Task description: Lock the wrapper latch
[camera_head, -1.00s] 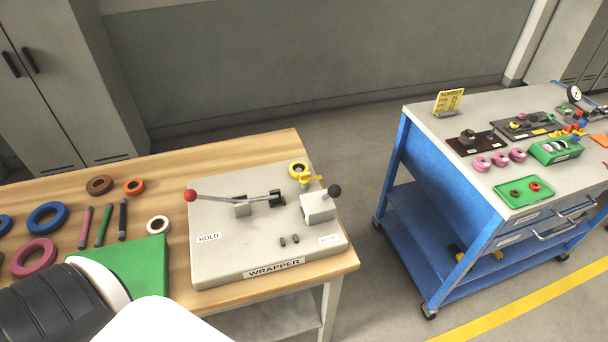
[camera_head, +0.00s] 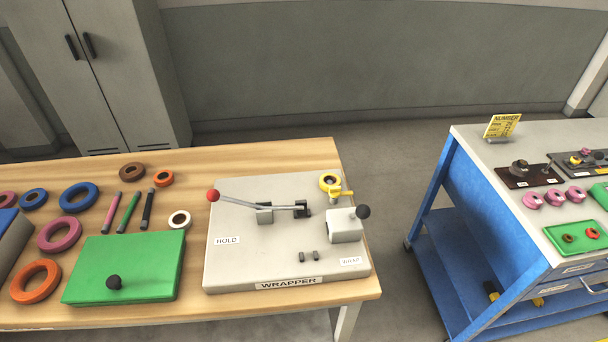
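The wrapper (camera_head: 222,265) is a pale grey plate labelled WRAPPER on the wooden bench. A metal lever with a red ball knob (camera_head: 213,195) runs from the plate's left side to a dark clamp (camera_head: 302,208) near its middle. A yellow latch-like piece (camera_head: 340,194) with a yellow ring sits at the back right. A grey block (camera_head: 345,229) with a black ball knob (camera_head: 363,212) stands at the right. Labels read HOLD at the left and another, hard to read, at the right. Neither gripper is in view.
Several coloured rings and three rods (camera_head: 129,212) lie on the wooden bench (camera_head: 240,162). A blue cart (camera_head: 480,225) with small parts stands to the right, across a floor gap.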

